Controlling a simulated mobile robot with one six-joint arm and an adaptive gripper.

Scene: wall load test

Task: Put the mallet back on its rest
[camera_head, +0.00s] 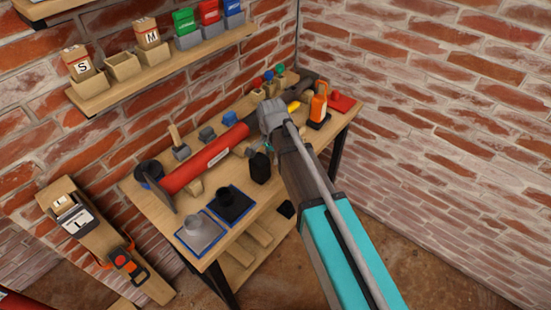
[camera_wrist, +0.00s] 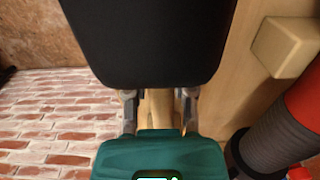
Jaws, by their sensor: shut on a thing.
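The mallet has a black block head (camera_head: 261,168) and a pale wooden handle. In the wrist view its black head (camera_wrist: 150,40) fills the top middle, and its handle (camera_wrist: 160,108) runs between the two fingers. My gripper (camera_wrist: 158,108) is shut on the handle just below the head. In the head view my gripper (camera_head: 267,149) is partly hidden by my arm, and the mallet head hangs over the front part of the bench. I cannot tell which piece on the bench is the mallet's rest.
A long red cylinder (camera_head: 203,162) lies along the wooden bench (camera_head: 152,207). Two blue-edged pads with a grey piece (camera_head: 200,240) and a black piece (camera_head: 234,204) are at the front left. A wooden block (camera_wrist: 285,47) is near the mallet.

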